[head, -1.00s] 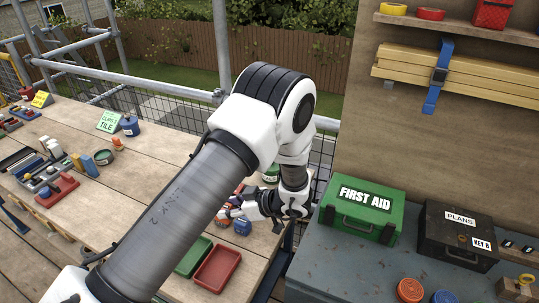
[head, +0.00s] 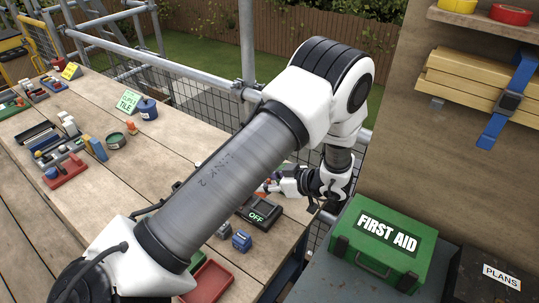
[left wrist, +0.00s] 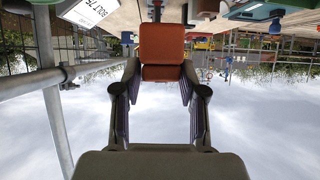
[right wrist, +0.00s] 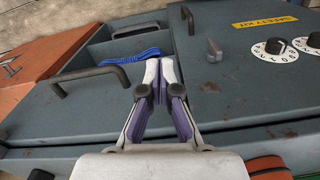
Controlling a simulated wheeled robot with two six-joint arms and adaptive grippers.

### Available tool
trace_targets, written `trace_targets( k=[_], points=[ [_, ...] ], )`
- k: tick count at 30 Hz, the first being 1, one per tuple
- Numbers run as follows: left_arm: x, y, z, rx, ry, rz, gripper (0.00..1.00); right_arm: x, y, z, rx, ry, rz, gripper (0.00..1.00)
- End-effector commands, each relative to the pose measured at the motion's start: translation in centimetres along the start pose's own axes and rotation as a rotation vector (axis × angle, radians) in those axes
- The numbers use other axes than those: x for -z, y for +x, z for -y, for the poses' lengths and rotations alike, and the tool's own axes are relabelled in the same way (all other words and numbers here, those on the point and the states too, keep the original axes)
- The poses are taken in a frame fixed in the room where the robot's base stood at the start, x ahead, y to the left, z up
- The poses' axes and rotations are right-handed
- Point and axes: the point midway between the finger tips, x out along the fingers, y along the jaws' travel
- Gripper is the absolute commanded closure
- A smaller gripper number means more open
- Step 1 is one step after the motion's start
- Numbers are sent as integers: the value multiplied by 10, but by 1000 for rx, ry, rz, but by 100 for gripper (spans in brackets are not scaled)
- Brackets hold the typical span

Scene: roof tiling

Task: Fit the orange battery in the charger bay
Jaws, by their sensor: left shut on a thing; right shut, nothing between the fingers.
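My left gripper (left wrist: 163,85) is shut on the orange battery (left wrist: 162,48), which sits upright between the fingers in the left wrist view. In the head view the left gripper (head: 275,184) is at the far right end of the wooden bench, and the battery is mostly hidden there. My right gripper (right wrist: 158,73) is shut and empty above a grey-blue cabinet and shows only in the right wrist view.
A blue block (head: 241,240) and a red tray (head: 207,281) lie near my left arm. A green first aid box (head: 383,244) stands to the right. Metal rails run behind the bench. The cabinet (right wrist: 240,95) has raised handles and dials.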

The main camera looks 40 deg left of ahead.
Motion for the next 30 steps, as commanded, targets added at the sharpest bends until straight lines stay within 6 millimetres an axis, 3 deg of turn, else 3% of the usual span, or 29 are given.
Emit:
trace_targets(
  k=[12,21,30],
  points=[
    [-40,22,-1,0,0,0,100,0,41,0,0,0,-1,100],
    [-57,31,-2,0,0,0,100,0,50,0,0,0,-1,100],
    [-58,31,-2,0,0,0,100,0,50,0,0,0,-1,100]
  ],
)
